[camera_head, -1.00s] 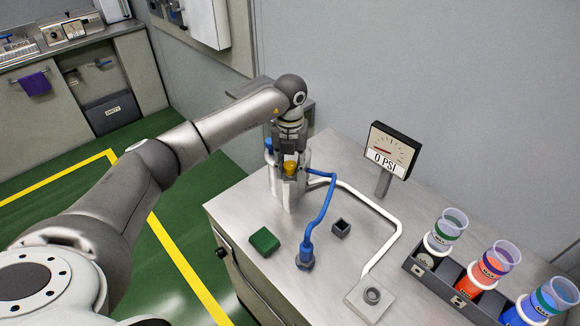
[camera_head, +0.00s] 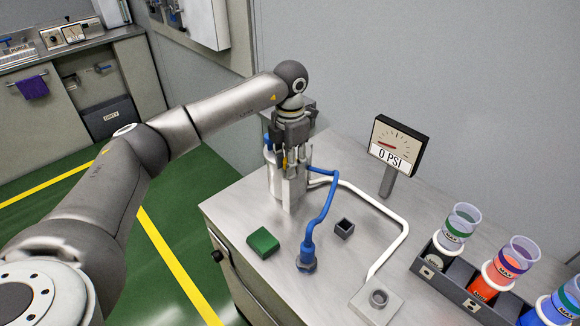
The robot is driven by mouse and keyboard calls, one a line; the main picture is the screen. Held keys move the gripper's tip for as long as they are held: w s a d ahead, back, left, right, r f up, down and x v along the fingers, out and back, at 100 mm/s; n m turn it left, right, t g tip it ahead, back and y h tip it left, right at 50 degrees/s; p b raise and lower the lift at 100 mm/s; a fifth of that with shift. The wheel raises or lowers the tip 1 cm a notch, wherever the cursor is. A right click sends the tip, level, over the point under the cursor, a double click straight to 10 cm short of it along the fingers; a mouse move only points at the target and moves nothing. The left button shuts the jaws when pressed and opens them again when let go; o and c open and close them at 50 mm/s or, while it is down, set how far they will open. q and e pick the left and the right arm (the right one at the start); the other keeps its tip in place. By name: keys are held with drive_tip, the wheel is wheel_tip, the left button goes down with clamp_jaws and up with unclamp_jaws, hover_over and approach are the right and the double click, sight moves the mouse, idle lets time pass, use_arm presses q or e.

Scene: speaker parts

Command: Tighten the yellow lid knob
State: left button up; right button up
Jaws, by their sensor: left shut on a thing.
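My left gripper (camera_head: 291,158) points down from the arm onto the top of a grey metal vessel (camera_head: 290,192) at the back left of the steel table. It is shut on the yellow lid knob (camera_head: 284,162). Only a thin sliver of the knob shows, because the fingers cover most of it. The vessel stands upright, with a blue hose (camera_head: 321,208) and a white pipe (camera_head: 364,200) running from its right side. My right gripper is not in view.
A green block (camera_head: 263,242) and a small dark square holder (camera_head: 344,228) lie on the steel table (camera_head: 240,206) in front of the vessel. A rack (camera_head: 447,277) with several coloured cups stands at the right.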

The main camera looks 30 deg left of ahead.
use_arm(q)
drive_tip(key=m+b, duration=0.1)
drive_tip(key=m, duration=0.3)
drive_tip(key=shift+b, duration=0.35)
drive_tip(key=m+b, duration=0.1)
drive_tip(key=m, duration=0.3)
drive_tip(key=shift+w+r, duration=0.1)
drive_tip(key=shift+r, duration=0.05)
drive_tip(key=shift+m, duration=0.3)
drive_tip(key=o, duration=0.8)
drive_tip(key=shift+c, duration=0.2)
drive_tip(key=shift+o, duration=1.3)
wheel_tip(320, 180, up, 12)
